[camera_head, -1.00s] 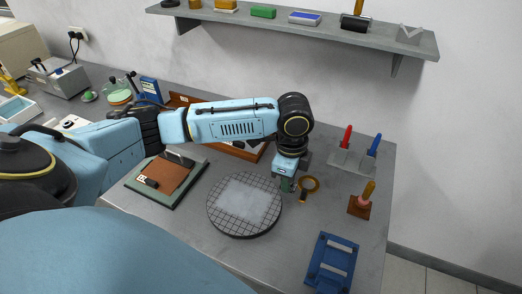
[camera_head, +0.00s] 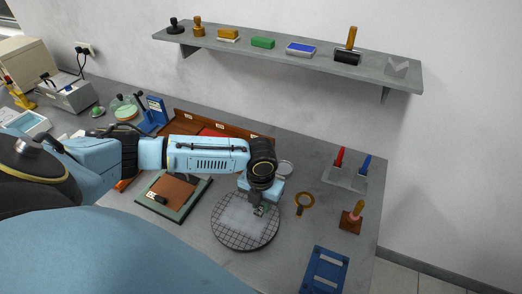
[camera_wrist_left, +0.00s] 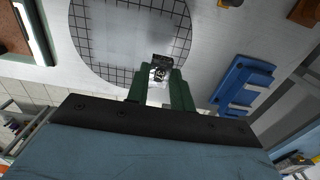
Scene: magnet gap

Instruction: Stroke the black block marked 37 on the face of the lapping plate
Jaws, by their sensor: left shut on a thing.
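The lapping plate (camera_head: 231,236) is a round grey disc with a dark grid and a pale smeared patch in its middle. It also fills the upper left of the left wrist view (camera_wrist_left: 88,50). My left gripper (camera_head: 260,209) points down over the right part of the plate. In the left wrist view its green fingers (camera_wrist_left: 160,78) are shut on a small black block (camera_wrist_left: 161,62) with a pale mark, too small to read. The block is over the gridded face near the rim; I cannot tell whether it touches. My right gripper is not in view.
A magnifier (camera_head: 304,200) lies right of the plate, with a blue rack (camera_head: 325,271) nearer the front. A wooden-handled stamp (camera_head: 352,219) and a stand with red and blue handles (camera_head: 345,178) are further right. A green-edged board (camera_head: 167,204) lies left of the plate.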

